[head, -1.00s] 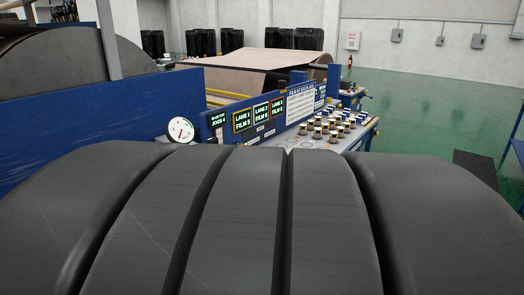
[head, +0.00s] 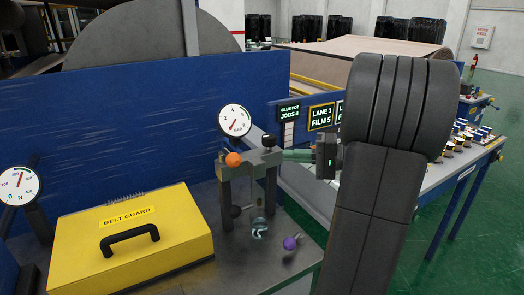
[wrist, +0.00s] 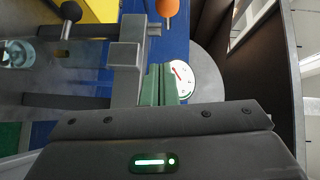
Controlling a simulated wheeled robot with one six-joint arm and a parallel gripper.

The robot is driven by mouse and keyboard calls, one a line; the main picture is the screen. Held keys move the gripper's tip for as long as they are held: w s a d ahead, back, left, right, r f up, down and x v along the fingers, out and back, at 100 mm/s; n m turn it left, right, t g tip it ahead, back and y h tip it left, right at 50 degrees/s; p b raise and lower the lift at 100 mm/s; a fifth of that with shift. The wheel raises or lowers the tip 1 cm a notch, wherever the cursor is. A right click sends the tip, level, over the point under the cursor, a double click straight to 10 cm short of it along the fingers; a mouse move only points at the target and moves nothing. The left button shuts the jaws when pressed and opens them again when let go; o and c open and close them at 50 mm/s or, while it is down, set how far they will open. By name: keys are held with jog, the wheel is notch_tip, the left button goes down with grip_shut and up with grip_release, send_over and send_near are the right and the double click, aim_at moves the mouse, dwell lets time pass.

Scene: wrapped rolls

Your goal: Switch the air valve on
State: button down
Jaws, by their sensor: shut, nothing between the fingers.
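A grey metal stand (head: 227,185) carries an orange ball knob (head: 233,159) on its left and a black knob (head: 268,139) at its top right. A round white dial gauge (head: 234,120) stands behind it, also in the wrist view (wrist: 184,80). I cannot tell which part is the air valve. A purple ball knob (head: 290,243) sits low on the bench. My gripper (head: 285,155) is shut and empty, with its green fingers pointing left at the stand's upper right. In the wrist view its fingers (wrist: 158,72) are together below the orange knob (wrist: 168,7); contact is unclear.
A yellow belt guard box (head: 130,240) with a black handle fills the bench's left. Another white dial (head: 18,186) stands at the far left. A blue panel (head: 120,125) rises behind. Labelled screens (head: 321,116) and a table of small rolls lie right, partly behind my arm.

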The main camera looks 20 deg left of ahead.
aim_at(230, 156)
jog(key=shift+w+r+n+y, duration=0.3)
jog(key=shift+w+r, duration=0.3)
jog(key=shift+w, duration=0.2)
jog(key=a, duration=0.3)
jog(key=a+p, duration=0.1)
jog(key=a, duration=0.2)
jog(key=s+a+p, duration=0.1)
jog(key=a, duration=0.2)
jog(key=shift+s+a, duration=0.1)
jog(key=shift+a, duration=0.15)
jog(key=shift+s+a+f+p, duration=0.15)
jog(key=shift+s, duration=0.5)
jog(key=shift+s+a+f+p, duration=0.15)
jog(key=shift+s+a, duration=0.05)
jog(key=shift+s, duration=0.45)
jog(key=shift+s+a+f+p, duration=0.15)
jog(key=shift+s, duration=0.5)
